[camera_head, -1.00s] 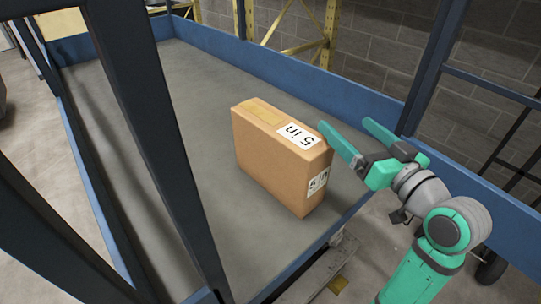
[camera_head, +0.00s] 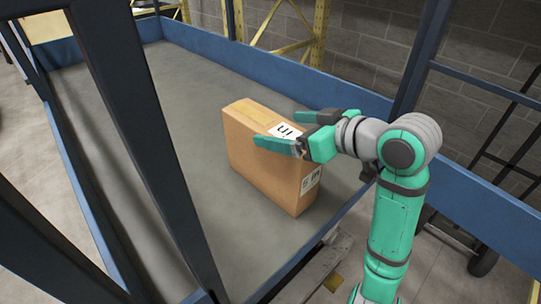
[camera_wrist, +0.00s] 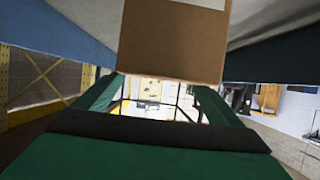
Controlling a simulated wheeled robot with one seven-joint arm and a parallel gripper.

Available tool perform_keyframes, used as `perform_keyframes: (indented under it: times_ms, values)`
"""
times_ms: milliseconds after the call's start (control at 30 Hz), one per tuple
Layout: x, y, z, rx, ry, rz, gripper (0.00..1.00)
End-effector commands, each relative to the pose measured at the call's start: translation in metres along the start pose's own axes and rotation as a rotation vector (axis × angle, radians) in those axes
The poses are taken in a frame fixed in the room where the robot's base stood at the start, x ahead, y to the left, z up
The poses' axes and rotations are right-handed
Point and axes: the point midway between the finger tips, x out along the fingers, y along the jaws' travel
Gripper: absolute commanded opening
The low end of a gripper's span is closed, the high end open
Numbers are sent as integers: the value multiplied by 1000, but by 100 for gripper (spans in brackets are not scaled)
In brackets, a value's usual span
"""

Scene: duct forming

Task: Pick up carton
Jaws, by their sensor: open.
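One finger overlaps the near broad face in the picture and the other shows past the top edge on the far side. In the wrist view the carton (camera_wrist: 172,40) fills the upper middle, between and beyond the two green fingers (camera_wrist: 155,95). I cannot tell whether either finger touches it.
The platform has low blue side walls (camera_head: 265,65) and dark upright posts (camera_head: 140,140). A yellow rack frame (camera_head: 315,35) and a grey block wall stand behind it. The platform floor left of and behind the carton is clear.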

Motion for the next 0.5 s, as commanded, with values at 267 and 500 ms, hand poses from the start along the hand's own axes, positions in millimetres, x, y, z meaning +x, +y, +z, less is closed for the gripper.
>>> perform_keyframes:
  times_ms: [267, 500]
  values:
    - [20, -2, 2, 1, -1, -3, 89]
    - [51, -2, 1, 0, 1, -2, 89]
